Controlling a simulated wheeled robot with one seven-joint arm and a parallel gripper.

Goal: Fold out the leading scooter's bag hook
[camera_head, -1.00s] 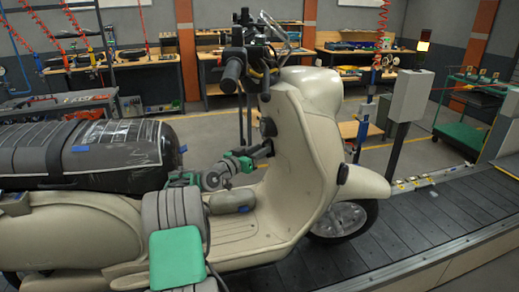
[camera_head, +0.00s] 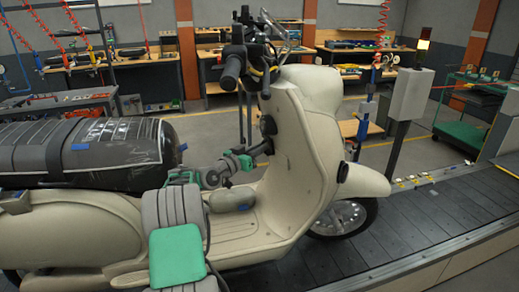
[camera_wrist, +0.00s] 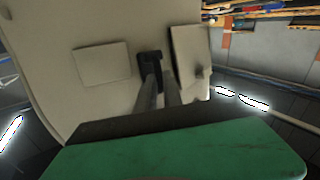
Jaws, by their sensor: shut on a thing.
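The cream scooter (camera_head: 300,185) stands on the slat conveyor, its front to the right. Its bag hook (camera_wrist: 150,60) is a small dark piece on the cream inner face of the leg shield, in the middle of the wrist view. My gripper (camera_wrist: 157,86) reaches up to it with two grey fingers, which are shut on the hook. The fingers cover its lower part, so how far it is folded out cannot be told. In the head view my gripper (camera_head: 266,149) meets the leg shield below a round dark part, and the hook is too small to make out.
A pale rectangular panel (camera_wrist: 102,63) lies left of the hook, and a tilted flap (camera_wrist: 190,62) with a small knob stands close on its right. Handlebars (camera_head: 250,60) rise above my gripper. A grey post box (camera_head: 410,95) stands beyond the front wheel.

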